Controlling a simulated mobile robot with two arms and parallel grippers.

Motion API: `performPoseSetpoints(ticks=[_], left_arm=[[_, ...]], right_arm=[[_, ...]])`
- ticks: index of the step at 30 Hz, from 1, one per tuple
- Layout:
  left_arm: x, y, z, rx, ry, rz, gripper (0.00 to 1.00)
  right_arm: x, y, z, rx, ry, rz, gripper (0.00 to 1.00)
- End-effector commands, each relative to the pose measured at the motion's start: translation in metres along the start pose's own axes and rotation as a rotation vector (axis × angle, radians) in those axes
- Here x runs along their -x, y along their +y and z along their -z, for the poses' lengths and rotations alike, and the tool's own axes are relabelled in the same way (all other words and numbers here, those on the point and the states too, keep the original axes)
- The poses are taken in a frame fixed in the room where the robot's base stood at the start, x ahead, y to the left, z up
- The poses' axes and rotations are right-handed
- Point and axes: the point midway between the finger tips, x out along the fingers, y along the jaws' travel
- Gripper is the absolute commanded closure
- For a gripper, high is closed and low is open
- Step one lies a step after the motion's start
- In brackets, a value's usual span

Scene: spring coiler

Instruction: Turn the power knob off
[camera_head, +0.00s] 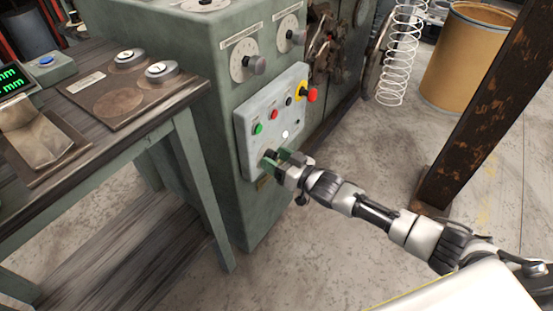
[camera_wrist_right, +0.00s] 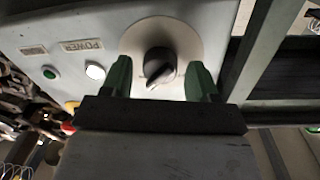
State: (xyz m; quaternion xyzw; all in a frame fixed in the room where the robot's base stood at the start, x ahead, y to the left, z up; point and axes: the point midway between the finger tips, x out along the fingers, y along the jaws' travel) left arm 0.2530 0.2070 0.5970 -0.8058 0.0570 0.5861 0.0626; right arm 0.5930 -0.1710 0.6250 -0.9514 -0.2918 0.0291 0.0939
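The power knob (camera_wrist_right: 158,64) is a black round knob with a white pointer line, on a pale round plate on the grey control panel (camera_head: 250,152). In the right wrist view its pointer lies at a slant. My right gripper (camera_head: 276,158) is at the panel's lower part. In the wrist view its two green fingers (camera_wrist_right: 162,80) stand on either side of the knob, with a visible gap on each side. In the head view the gripper hides the knob. My left gripper is not in view.
The panel also carries a green button (camera_head: 258,128), a red button (camera_head: 274,114), a black knob (camera_head: 289,101), a lit white lamp (camera_head: 285,134) and a red emergency stop (camera_head: 311,95) on yellow. A wooden bench (camera_head: 180,100) stands left; a rusty post (camera_head: 490,110) stands right.

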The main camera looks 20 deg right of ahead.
Motion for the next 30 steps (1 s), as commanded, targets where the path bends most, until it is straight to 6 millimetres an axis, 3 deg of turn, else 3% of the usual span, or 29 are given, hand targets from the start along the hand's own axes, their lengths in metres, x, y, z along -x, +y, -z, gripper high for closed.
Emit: performPoseSetpoints(ticks=[1, 6, 9, 20, 30], left_arm=[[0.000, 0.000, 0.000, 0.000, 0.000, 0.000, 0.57], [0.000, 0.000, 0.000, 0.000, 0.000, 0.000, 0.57], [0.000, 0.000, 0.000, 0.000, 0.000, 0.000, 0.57], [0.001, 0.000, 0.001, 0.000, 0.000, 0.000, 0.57], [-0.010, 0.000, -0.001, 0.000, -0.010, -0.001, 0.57]], right_arm=[[0.000, 0.000, 0.000, 0.000, 0.000, 0.000, 0.48], [0.000, 0.000, 0.000, 0.000, 0.000, 0.000, 0.75], [0.000, 0.000, 0.000, 0.000, 0.000, 0.000, 0.85], [0.000, 0.000, 0.000, 0.073, 0.005, 0.001, 0.85], [0.000, 0.000, 0.000, 0.335, 0.023, 0.003, 0.85]])
